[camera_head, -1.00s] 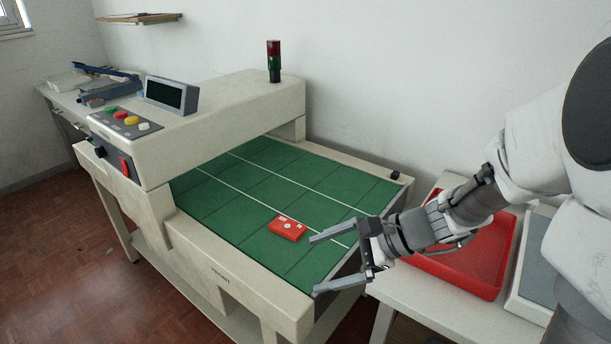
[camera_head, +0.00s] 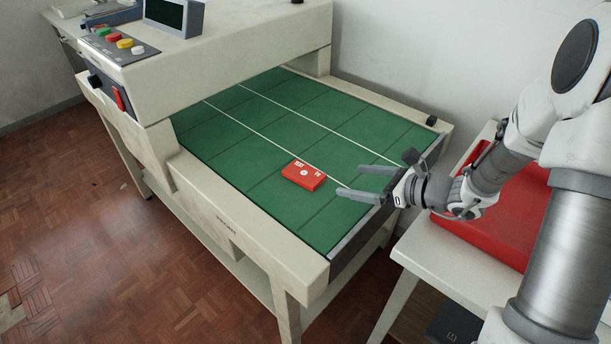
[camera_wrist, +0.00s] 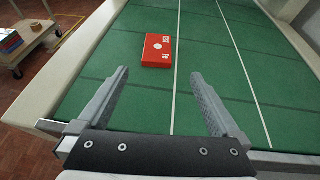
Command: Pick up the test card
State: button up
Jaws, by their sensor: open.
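The test card (camera_head: 304,176) is a flat red block with white marks, lying on the green belt (camera_head: 345,153) of the machine. It also shows in the wrist view (camera_wrist: 158,50), ahead of the fingers and left of a white line. My gripper (camera_head: 350,181) is open and empty, just right of the card in the head view. In the wrist view my two fingers (camera_wrist: 160,88) point forward with the card beyond their tips. The fingers are apart from the card. Nothing hides the card.
The machine's cream housing (camera_head: 245,60) bridges the belt behind the card. A cream rail (camera_head: 245,225) runs along the belt's front. A red tray (camera_head: 500,225) stands on a side table (camera_head: 418,250) under my arm. The belt around the card is bare.

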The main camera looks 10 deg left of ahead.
jog(key=b, duration=0.2)
send_near(307, 174)
jog(key=x, duration=0.3)
jog(key=shift+w+d, duration=0.1)
jog(key=shift+w, duration=0.1)
jog(key=b+x, duration=0.1)
jog(key=x, duration=0.4)
jog(key=shift+s+a, duration=0.15)
jog(key=shift+a, duration=0.1)
jog(key=c, duration=1.3)
